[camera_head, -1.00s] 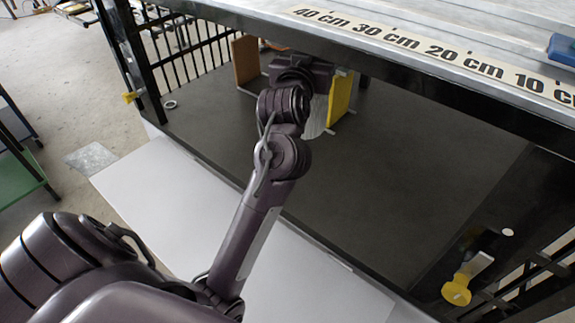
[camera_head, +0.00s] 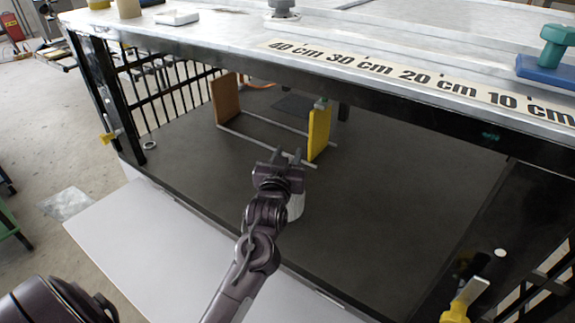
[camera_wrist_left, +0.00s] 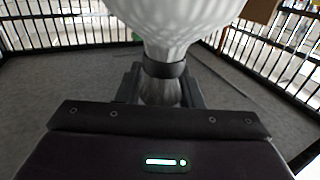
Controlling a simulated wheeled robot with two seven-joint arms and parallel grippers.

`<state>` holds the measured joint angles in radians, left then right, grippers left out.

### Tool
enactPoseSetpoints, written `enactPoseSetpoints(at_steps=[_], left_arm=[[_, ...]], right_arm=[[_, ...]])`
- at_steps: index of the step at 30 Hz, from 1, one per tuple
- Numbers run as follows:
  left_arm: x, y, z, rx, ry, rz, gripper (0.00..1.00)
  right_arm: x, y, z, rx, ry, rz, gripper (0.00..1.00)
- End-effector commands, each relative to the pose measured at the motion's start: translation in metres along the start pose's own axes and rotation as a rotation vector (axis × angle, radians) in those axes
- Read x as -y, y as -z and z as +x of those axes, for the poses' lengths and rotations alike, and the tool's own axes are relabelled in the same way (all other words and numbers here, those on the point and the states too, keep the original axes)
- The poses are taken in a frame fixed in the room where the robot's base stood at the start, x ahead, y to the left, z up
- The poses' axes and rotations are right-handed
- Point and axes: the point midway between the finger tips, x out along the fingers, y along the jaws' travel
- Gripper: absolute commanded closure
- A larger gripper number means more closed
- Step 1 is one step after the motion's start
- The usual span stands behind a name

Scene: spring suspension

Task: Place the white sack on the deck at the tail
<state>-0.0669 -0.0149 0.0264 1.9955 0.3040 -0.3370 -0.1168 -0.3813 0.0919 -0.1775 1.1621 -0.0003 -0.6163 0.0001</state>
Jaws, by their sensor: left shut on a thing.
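My left gripper (camera_head: 285,158) is shut on the dark-banded neck of the white sack (camera_wrist_left: 180,25). In the head view the white sack (camera_head: 296,207) is mostly hidden behind my wrist, with a pale strip showing at its right. It is over the dark deck (camera_head: 400,185), in front of the yellow panel; I cannot tell whether it touches the deck. The gripper also shows in the left wrist view (camera_wrist_left: 162,90), its fingers on either side of the neck. My right gripper is not in view.
A brown panel (camera_head: 226,98) and a yellow panel (camera_head: 319,132), joined by grey rods, stand on the deck behind my gripper. Black bars (camera_head: 165,85) close the left side. A white flap (camera_head: 150,240) lies along the near edge. The right part of the deck is clear.

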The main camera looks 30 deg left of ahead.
Motion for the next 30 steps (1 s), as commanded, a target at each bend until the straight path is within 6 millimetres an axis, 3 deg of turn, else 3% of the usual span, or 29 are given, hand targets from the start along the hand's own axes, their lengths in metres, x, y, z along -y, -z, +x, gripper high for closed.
enactPoseSetpoints(at_steps=[5,17,18,21,23,30], left_arm=[[0.0,-0.022,0.0,-0.003,0.0,0.001,1.0],[0.0,-0.026,0.0,-0.005,0.0,0.0,1.0],[0.0,-0.028,0.0,0.0,0.0,0.001,0.64],[0.0,-0.028,0.0,0.001,0.0,0.001,0.51],[0.0,-0.028,0.0,0.001,0.0,0.001,0.45],[0.0,-0.028,0.0,0.001,0.0,0.001,0.45]], right_arm=[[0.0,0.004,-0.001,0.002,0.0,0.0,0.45],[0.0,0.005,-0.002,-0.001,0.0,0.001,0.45],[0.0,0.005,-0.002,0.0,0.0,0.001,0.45],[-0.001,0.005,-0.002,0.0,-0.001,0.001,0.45],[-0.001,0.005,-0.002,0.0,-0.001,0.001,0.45],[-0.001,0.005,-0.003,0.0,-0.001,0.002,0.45]])
